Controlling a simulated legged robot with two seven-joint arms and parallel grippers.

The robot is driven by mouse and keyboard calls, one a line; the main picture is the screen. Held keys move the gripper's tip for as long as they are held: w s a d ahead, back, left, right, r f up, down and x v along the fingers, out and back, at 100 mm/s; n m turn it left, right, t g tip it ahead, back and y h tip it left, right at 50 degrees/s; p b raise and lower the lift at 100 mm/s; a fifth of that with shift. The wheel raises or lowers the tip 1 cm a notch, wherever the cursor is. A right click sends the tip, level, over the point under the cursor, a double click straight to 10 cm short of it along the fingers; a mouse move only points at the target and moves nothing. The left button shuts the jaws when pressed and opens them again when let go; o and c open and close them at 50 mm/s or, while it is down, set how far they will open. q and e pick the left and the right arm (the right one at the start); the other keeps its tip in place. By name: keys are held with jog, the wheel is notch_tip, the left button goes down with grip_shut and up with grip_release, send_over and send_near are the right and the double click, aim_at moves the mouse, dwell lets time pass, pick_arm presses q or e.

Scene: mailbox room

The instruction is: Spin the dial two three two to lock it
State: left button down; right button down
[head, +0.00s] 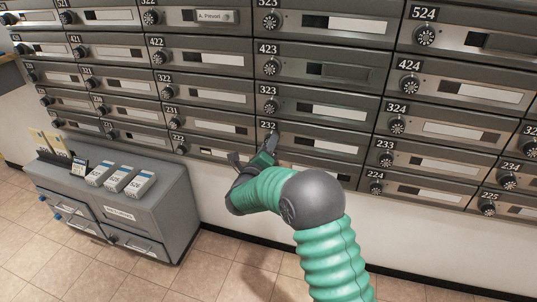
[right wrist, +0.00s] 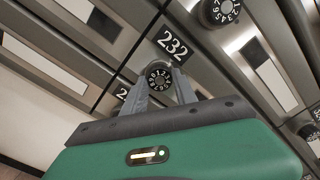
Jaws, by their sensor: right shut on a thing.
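The box labelled 232 shows its number plate (head: 268,126) in the head view, with the same plate (right wrist: 173,44) in the right wrist view. Its black dial (right wrist: 159,76) with white numbers sits just below the plate. My right gripper (right wrist: 162,84) has its two grey fingers on either side of this dial, shut on it. In the head view my right gripper (head: 268,148) reaches up to the box front and hides the dial. The number the dial is set to cannot be read for sure. My left gripper is not in view.
Neighbouring boxes have similar dials close by, such as the dial of box 323 (head: 270,107) above and the dial of box 233 (head: 387,160) to the right. A grey cabinet (head: 165,200) with several small boxes on top stands at the lower left.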

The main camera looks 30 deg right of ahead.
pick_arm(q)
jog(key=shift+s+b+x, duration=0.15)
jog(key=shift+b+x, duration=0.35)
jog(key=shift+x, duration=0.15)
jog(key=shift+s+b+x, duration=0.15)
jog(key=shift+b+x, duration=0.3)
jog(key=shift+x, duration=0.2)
pick_arm(e)
jog(key=shift+a+f+m, duration=0.2)
jog(key=shift+f+m, duration=0.05)
jog(key=shift+m, duration=0.65)
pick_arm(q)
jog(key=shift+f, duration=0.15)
pick_arm(e)
jog(key=c, duration=1)
grip_release()
jog(key=shift+w, duration=0.15)
jog(key=shift+o, duration=0.2)
jog(key=shift+d+r, duration=0.1)
jog(key=shift+r, duration=0.05)
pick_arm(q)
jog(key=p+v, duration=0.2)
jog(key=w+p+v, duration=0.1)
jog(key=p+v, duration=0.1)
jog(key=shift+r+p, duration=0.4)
pick_arm(e)
jog(key=v, duration=1.7)
